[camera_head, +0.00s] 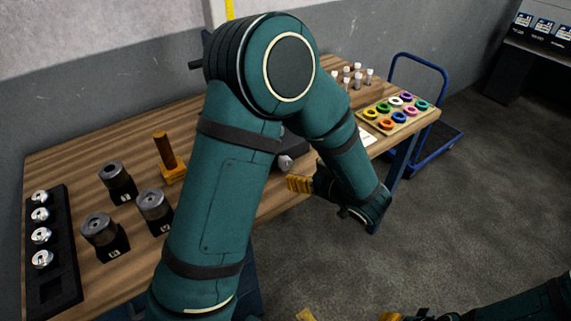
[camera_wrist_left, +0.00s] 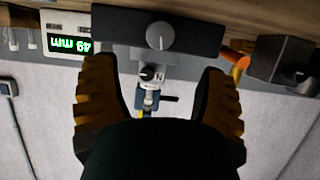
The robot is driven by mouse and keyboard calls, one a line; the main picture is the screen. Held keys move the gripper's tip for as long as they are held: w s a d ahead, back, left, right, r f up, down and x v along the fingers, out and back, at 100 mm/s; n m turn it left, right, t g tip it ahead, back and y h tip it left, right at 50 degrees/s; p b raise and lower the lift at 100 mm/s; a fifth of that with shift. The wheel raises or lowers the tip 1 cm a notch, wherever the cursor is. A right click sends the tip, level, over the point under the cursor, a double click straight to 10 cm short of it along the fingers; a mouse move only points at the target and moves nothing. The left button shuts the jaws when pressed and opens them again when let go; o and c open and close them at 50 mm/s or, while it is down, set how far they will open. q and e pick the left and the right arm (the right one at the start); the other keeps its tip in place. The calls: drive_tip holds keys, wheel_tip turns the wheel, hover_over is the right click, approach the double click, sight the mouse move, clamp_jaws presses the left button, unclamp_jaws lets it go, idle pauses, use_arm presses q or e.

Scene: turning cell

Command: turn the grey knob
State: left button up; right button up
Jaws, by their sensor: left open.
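The grey knob (camera_wrist_left: 160,36) is round with a white pointer line, on the face of a dark box (camera_wrist_left: 120,27) at the top of the left wrist view. In the head view the knob (camera_head: 285,162) shows small beside my left arm, which hides part of the box. My left gripper (camera_wrist_left: 158,70) is open, its yellow-padded fingers on either side below the knob in the wrist view, not touching it. In the head view the left gripper (camera_head: 303,184) is at the table's front edge. My right gripper (camera_head: 348,316) shows only partly at the bottom, fingers apart.
On the wooden table (camera_head: 75,160) stand dark cylinders on blocks (camera_head: 100,230), a black rack (camera_head: 65,265) and an orange post (camera_head: 164,150). A tray of coloured rings (camera_head: 422,119) is at the right. A green-lit display (camera_wrist_left: 70,43) sits beside the box.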

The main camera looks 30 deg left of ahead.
sight(288, 163)
use_arm(q)
drive_tip(key=b+x, duration=0.1)
drive_tip(key=x, duration=0.8)
drive_tip(key=shift+w+a+f+b, duration=0.2)
drive_tip(key=shift+a+b, duration=0.1)
drive_tip(key=shift+b, duration=0.1)
drive_tip(key=c, duration=1.2)
drive_tip(key=shift+r+p, duration=0.15)
drive_tip(key=shift+p, duration=0.4)
drive_tip(key=m+p, duration=0.1)
drive_tip(key=p, duration=0.3)
drive_tip(key=shift+g, duration=0.4)
drive_tip(key=shift+m+p, duration=0.4)
drive_tip(key=shift+p, duration=0.1)
